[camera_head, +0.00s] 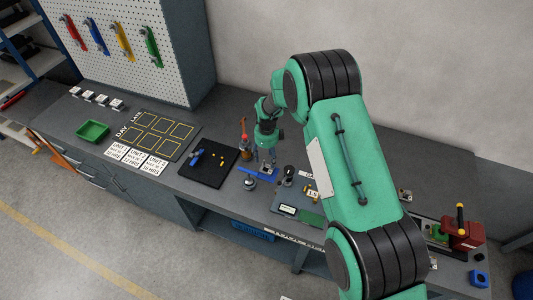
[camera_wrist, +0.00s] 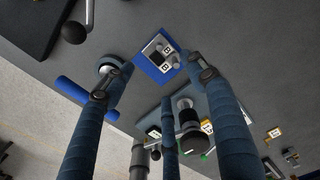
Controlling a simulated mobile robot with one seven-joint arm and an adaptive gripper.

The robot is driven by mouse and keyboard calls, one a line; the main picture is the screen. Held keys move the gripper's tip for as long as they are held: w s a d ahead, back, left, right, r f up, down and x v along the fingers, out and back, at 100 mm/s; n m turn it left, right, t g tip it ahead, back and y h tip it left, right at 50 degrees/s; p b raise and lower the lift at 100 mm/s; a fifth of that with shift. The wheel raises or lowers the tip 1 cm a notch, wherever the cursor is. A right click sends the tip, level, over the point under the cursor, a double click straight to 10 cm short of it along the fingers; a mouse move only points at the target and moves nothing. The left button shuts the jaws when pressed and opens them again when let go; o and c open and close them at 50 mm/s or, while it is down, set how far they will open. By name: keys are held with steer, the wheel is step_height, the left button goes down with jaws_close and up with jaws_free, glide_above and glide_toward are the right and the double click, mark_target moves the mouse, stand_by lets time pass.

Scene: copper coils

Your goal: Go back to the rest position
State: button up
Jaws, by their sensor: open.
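My gripper (camera_head: 267,157) hangs at the end of my green arm, over the middle of the grey workbench (camera_head: 222,125) in the head view. In the wrist view my gripper (camera_wrist: 161,84) has its dark blue fingers spread apart, with nothing held between them. A blue plate with a small white and metal part (camera_wrist: 160,56) lies on the bench just beyond the fingertips. Whether a fingertip touches it cannot be told. My arm hides part of the bench on the right.
A black mat (camera_head: 207,164) with small blue and yellow pieces lies left of my gripper. A green tray (camera_head: 92,131) stands further left. A black-knobbed device (camera_wrist: 187,117) stands close by the fingers. A red machine (camera_head: 462,236) stands at the right end. A pegboard (camera_head: 125,38) rises behind.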

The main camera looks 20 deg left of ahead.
steer(key=shift+f, duration=0.15)
stand_by(0.5)
steer(key=b, duration=0.3)
glide_above(267, 170)
steer(key=shift+w+a+f, duration=0.15)
steer(key=shift+f, duration=0.9)
steer(key=shift+w+a+f, duration=0.1)
steer(key=shift+w+f, duration=0.05)
steer(key=shift+f, duration=0.85)
steer(key=shift+f, duration=0.4)
steer(key=shift+f+b, duration=0.9)
steer(key=shift+f, duration=0.45)
steer(key=shift+s+d+f+b, duration=0.15)
steer(key=shift+d+f+b, duration=0.15)
steer(key=shift+b, duration=0.1)
steer(key=shift+o, duration=0.6)
